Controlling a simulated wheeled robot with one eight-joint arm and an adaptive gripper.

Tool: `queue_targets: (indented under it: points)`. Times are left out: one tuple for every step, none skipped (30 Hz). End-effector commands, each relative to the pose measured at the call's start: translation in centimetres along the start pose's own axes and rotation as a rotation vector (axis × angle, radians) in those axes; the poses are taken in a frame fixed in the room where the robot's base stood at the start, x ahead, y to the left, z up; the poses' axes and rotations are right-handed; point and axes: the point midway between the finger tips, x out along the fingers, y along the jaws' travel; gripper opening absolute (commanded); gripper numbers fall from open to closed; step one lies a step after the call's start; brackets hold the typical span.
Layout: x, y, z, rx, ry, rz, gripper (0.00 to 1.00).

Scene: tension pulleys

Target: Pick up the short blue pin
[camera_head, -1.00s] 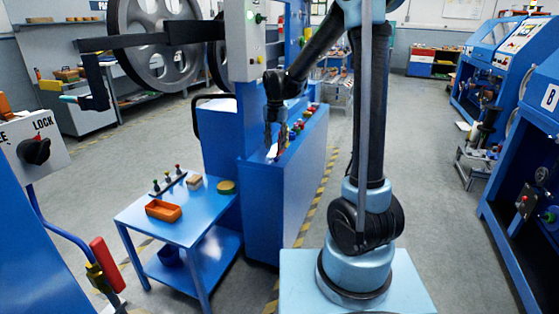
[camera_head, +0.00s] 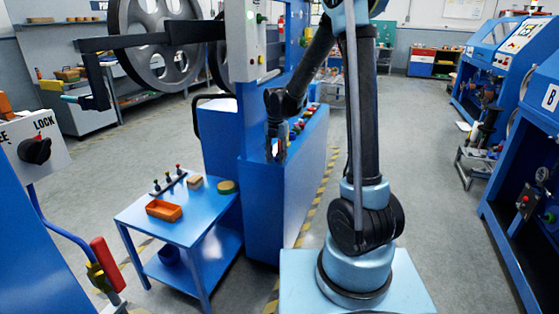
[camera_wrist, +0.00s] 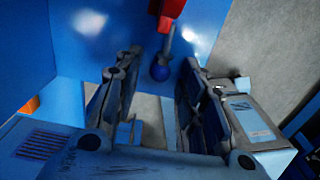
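My gripper (camera_wrist: 155,64) is open, with a finger on each side of the knob and no visible contact. In the head view my gripper (camera_head: 276,150) hangs down at the near left end of the blue cabinet top (camera_head: 300,143). The blue pin cannot be made out there.
A red part (camera_wrist: 166,10) is close above the knob in the wrist view. Several coloured knobs (camera_head: 299,124) line the cabinet top. A blue side table (camera_head: 206,216) holds an orange tray (camera_head: 164,210), a pin rack (camera_head: 168,183) and a round disc (camera_head: 226,187).

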Motion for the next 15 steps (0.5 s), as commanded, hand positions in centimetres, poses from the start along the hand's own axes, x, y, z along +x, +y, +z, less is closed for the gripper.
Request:
queue_targets:
  points:
    - [-0.01, -0.02, 0.01, 0.0, 0.0, 0.0, 0.21]
    - [-0.01, -0.02, 0.02, 0.0, 0.0, 0.0, 0.15]
    - [-0.01, -0.02, 0.02, 0.0, 0.0, 0.0, 0.06]
    - [-0.01, -0.03, 0.03, 0.001, 0.0, 0.0, 0.02]
    - [-0.02, -0.03, 0.03, 0.001, 0.0, 0.0, 0.02]
    - [-0.02, -0.04, 0.04, 0.001, 0.0, 0.0, 0.02]
    - [-0.02, -0.04, 0.04, 0.001, 0.0, 0.0, 0.02]
    - [-0.02, -0.05, 0.04, 0.001, 0.0, 0.0, 0.02]
    - [-0.02, -0.05, 0.04, 0.001, 0.0, 0.0, 0.0]
    - [-0.03, -0.05, 0.04, 0.001, 0.0, 0.0, 0.0]
    - [-0.03, -0.05, 0.04, 0.001, 0.0, 0.0, 0.0]
    - [-0.03, -0.05, 0.05, 0.001, 0.0, 0.0, 0.0]
    - [-0.03, -0.06, 0.05, 0.001, 0.0, 0.0, 0.0]
    - [-0.05, -0.07, 0.05, 0.001, 0.0, 0.0, 0.0]
    - [-0.1, -0.1, 0.05, 0.001, 0.0, 0.0, 0.0]
